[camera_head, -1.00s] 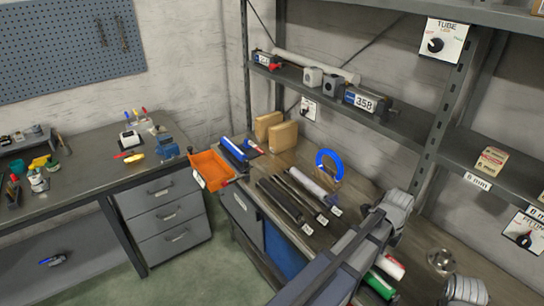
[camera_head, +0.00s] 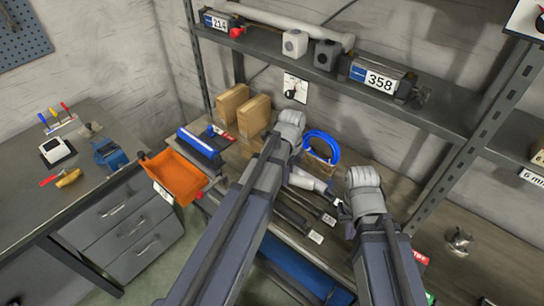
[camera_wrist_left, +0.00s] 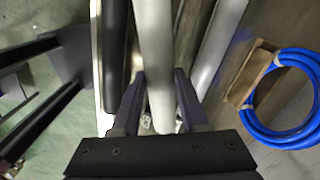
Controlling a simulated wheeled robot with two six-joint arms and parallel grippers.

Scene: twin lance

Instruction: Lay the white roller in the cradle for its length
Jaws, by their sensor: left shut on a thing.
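In the left wrist view the white roller (camera_wrist_left: 154,40), long and pale, lies between the fingers of my left gripper (camera_wrist_left: 160,85), which is shut on it near one end. In the head view my left gripper (camera_head: 291,128) is over the bench, left of the blue hose; its fingers are hidden. My right gripper (camera_head: 364,180) is right of the hose, fingers hidden. On the shelf are units labelled 214 (camera_head: 217,22) and 358 (camera_head: 377,79); I cannot tell which parts form a cradle.
Dark bars (camera_head: 290,215) and a second pale roll (camera_wrist_left: 218,45) lie on the bench near the blue hose (camera_head: 322,139). Cardboard boxes (camera_head: 253,115) and an orange tray (camera_head: 174,177) stand further left. The shelf (camera_head: 420,122) overhangs the bench.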

